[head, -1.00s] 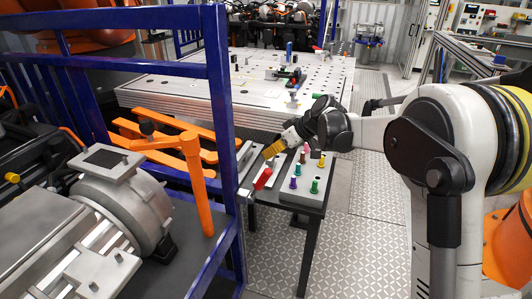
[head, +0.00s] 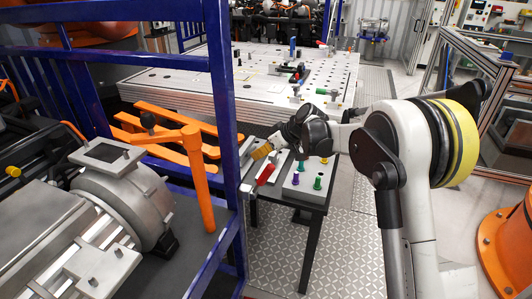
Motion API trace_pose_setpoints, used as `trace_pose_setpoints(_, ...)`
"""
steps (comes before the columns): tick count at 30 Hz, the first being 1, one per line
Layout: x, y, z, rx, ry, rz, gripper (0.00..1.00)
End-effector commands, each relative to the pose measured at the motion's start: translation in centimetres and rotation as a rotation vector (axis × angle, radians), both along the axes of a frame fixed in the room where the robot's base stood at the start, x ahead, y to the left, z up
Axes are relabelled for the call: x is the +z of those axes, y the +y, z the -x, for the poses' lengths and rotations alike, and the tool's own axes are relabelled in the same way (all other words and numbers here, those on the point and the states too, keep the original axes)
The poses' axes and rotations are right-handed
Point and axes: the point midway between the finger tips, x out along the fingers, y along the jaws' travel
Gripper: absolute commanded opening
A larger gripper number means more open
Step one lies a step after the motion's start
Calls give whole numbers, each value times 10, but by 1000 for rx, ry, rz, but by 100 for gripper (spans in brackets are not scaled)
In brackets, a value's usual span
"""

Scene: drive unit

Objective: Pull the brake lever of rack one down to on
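A red handle (head: 266,174) shows just right of the blue rack's (head: 226,130) front post, slanting up to the right. It may be the brake lever, but its base and any on or off marking are too small to read. My gripper (head: 260,153) has a yellow tip and is just above the red handle, beside the blue post. A gap shows between it and the handle in the picture, though depth is unclear. Its fingers are too small and blended to tell whether they are open. I see nothing held.
A small dark table (head: 313,225) carries a grey block with several coloured pegs (head: 318,182). Behind is a large perforated work table (head: 180,93). An orange upright (head: 198,185) and a grey motor-like unit (head: 120,205) stand inside the rack. Patterned floor (head: 345,260) is free at the front.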

Motion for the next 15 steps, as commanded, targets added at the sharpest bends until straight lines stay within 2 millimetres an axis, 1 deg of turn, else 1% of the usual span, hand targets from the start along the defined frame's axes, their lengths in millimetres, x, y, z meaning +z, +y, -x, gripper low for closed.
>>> trace_pose_setpoints(1,-11,8,-3,2,-1,0,0)
trace_pose_setpoints(4,-24,20,-9,1,1,-1,0)
trace_pose_setpoints(6,-28,9,-3,-3,1,0,0)
trace_pose_setpoints(9,-33,-1,4,-2,1,0,0)
trace_pose_setpoints(15,-38,-10,12,0,1,-1,0)
